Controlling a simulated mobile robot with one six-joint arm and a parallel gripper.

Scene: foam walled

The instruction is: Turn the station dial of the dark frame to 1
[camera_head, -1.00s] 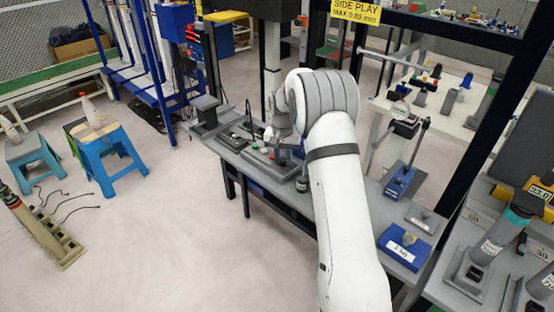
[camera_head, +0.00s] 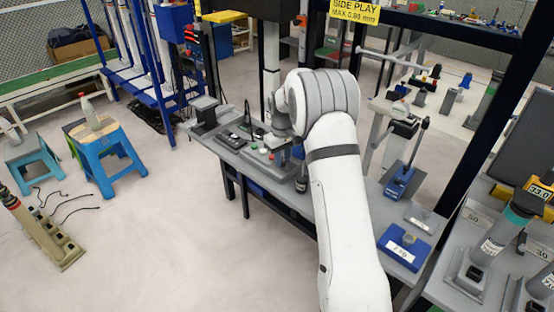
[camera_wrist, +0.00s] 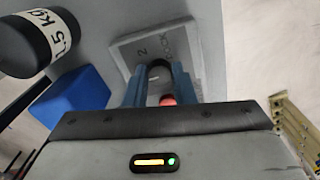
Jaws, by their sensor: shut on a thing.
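In the wrist view, the two blue fingers of my gripper (camera_wrist: 159,88) stand on either side of a dark rounded knob (camera_wrist: 159,70), and the gripper is shut on it. I take the knob for the station dial. It sits over a grey plate (camera_wrist: 127,50) marked "2" and "LOCK". A red round part (camera_wrist: 167,100) shows between the fingers, close to the knob. The dial's pointer is hidden, so its setting cannot be read. In the head view my arm and wrist mostly hide the dial at the grey bench of the dark frame (camera_head: 467,165).
A black 1.5 kg cylinder (camera_wrist: 38,42) and a blue block (camera_wrist: 75,103) are left of the gripper in the wrist view. On the bench, a blue fixture (camera_head: 403,182) and a blue 2 kg block (camera_head: 404,246) stand right of my arm.

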